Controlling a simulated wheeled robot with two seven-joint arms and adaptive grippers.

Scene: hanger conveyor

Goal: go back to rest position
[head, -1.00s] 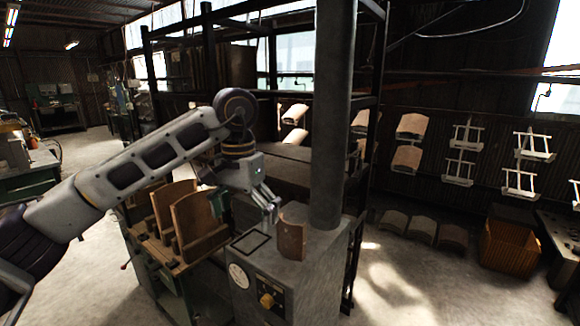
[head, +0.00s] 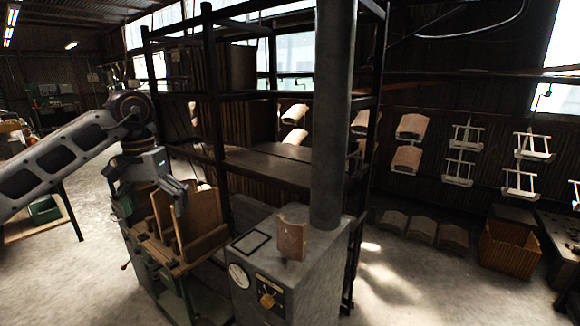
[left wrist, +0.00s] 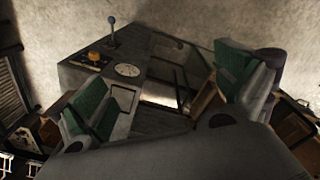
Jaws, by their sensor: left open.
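My left gripper (head: 180,196) is in the air just above the upright wooden boards (head: 203,214) on the green stand at the left. It is open and empty. In the left wrist view, its two green-padded fingers (left wrist: 163,90) are spread wide with nothing between them. A curved brown piece (head: 292,240) stands upright on top of the grey machine box (head: 318,266), to the right of the gripper and apart from it. My right gripper is not in view.
A thick grey pipe (head: 333,120) rises from the machine box. A dark metal rack (head: 218,110) stands behind the boards. Hangers with curved panels (head: 411,126) and empty white hangers (head: 466,137) hang at the right. An orange crate (head: 509,249) stands on the floor. Floor at front right is clear.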

